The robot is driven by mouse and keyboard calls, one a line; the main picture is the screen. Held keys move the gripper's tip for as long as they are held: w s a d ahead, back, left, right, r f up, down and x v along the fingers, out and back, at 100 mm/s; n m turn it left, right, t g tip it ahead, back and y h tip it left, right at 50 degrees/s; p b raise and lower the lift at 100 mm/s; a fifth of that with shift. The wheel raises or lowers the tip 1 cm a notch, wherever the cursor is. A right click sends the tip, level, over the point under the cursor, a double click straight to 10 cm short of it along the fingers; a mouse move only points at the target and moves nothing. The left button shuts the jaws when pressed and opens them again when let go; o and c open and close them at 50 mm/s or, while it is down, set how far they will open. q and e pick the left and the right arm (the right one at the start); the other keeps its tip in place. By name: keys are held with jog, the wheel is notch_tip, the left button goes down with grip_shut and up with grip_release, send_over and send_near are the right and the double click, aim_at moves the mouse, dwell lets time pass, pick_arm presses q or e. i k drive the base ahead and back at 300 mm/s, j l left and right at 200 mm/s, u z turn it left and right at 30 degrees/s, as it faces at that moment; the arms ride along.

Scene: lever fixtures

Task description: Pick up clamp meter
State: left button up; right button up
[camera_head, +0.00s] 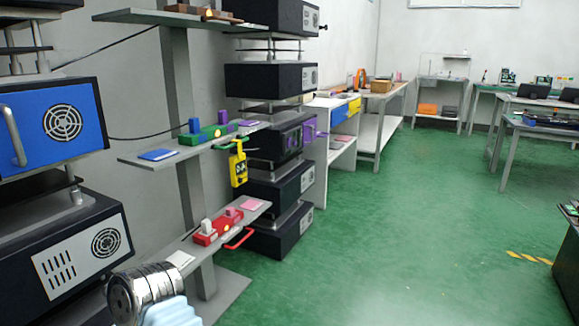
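Part of an arm of mine, a silver ringed joint with a light blue piece, shows at the bottom left, well below and nearer than the device. Neither gripper's fingers show.
A lower shelf (225,220) carries a red fixture (212,228) with a red handle (240,238) sticking out. Black boxes (277,187) are stacked behind. A blue-fronted box (55,125) stands at left. The green floor (400,220) to the right is clear.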

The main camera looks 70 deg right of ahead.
aim_at(237, 162)
jog(key=z, duration=1.95)
